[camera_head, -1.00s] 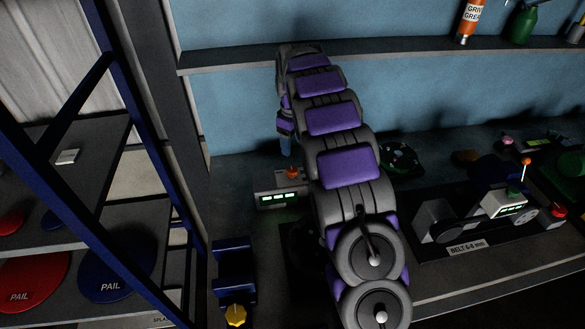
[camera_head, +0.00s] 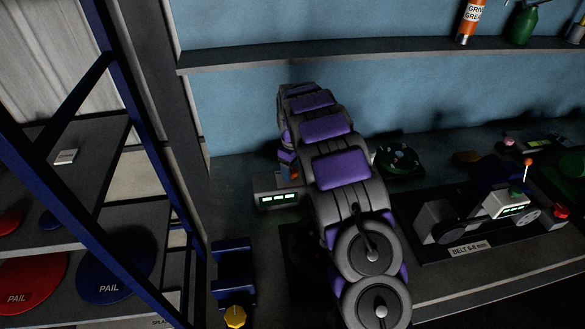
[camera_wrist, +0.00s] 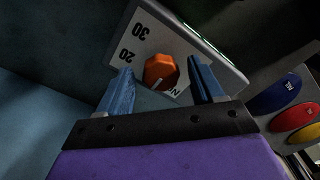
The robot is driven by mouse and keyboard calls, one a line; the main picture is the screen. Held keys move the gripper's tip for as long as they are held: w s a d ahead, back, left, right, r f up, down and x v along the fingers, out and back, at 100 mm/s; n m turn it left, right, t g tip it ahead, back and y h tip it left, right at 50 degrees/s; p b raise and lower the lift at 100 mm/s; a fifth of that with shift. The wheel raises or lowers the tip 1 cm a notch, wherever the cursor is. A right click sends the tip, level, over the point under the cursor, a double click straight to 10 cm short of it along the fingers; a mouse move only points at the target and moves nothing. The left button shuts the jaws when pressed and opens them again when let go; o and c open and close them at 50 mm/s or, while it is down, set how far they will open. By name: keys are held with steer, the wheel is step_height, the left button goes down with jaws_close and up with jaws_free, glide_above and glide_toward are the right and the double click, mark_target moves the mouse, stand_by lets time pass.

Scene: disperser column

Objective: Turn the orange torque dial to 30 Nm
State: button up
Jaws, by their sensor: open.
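The orange torque dial (camera_wrist: 160,71) sits on a pale plate (camera_wrist: 150,32) marked 20 and 30, with other lettering partly hidden in the wrist view. A thin pale line shows at the dial's lower edge, pointing away from the 30 mark. My gripper (camera_wrist: 160,65) is open, with one blue finger on each side of the dial and a gap to it on both sides. In the head view, a sliver of the dial (camera_head: 294,173) shows beside my arm, above the grey box (camera_head: 266,184) with lit green displays.
Red, blue and yellow buttons (camera_wrist: 288,88) lie at the right of the wrist view. In the head view, a belt unit (camera_head: 440,218) stands right of my arm, and a blue bracket with a yellow knob (camera_head: 235,317) lies in front of the box. A shelf (camera_head: 400,55) runs above.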

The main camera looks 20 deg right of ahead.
steer(key=shift+c, duration=0.5)
steer(key=c, duration=1)
steer(key=shift+o, duration=0.2)
steer(key=m+p, duration=0.2)
steer(key=m, duration=0.3)
steer(key=shift+a+r+m, duration=0.1)
steer(key=shift+m, duration=0.2)
steer(key=m+p, duration=0.2)
steer(key=m, duration=0.4)
steer(key=m+p, duration=0.1)
steer(key=m, duration=0.5)
steer(key=shift+w+a+m, duration=0.1)
steer(key=shift+m, duration=0.3)
steer(key=m, duration=0.5)
steer(key=shift+m, duration=0.3)
steer(key=shift+p, duration=0.3)
